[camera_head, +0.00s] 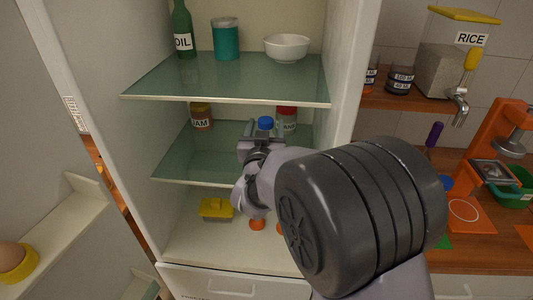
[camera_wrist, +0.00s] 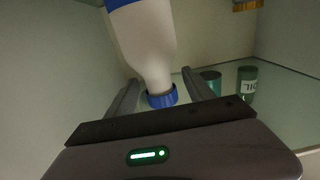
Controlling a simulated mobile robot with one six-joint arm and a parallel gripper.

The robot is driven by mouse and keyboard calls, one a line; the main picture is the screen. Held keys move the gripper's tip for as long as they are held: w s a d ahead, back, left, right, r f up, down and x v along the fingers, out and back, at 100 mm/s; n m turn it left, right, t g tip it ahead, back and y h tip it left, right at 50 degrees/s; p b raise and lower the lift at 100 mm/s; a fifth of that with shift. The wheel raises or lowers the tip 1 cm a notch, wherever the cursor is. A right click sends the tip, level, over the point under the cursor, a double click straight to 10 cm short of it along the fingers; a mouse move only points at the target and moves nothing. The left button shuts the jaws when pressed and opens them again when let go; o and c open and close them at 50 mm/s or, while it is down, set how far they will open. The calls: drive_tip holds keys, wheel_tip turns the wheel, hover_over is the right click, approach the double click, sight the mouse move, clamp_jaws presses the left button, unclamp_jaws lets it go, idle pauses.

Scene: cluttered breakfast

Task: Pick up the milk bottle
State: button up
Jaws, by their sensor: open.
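The milk bottle is white with a blue cap and stands on the middle glass shelf of the open fridge. In the head view mainly its blue cap (camera_head: 265,123) shows above my gripper (camera_head: 264,134); my arm hides the rest. In the wrist view the white bottle (camera_wrist: 145,42) appears cap-down, with a blue band at the top edge. My gripper (camera_wrist: 160,82) is open, with one finger on each side of the bottle's neck and cap. I cannot tell whether either finger touches it.
A jam jar (camera_head: 201,117) and a red-lidded jar (camera_head: 286,120) stand left and right of the bottle. The upper shelf (camera_head: 150,88) is close above. It bears an oil bottle (camera_head: 183,32), teal can (camera_head: 226,40) and white bowl (camera_head: 287,48). A yellow-lidded box (camera_head: 216,208) sits below.

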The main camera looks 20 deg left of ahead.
clamp_jaws()
idle(1.3)
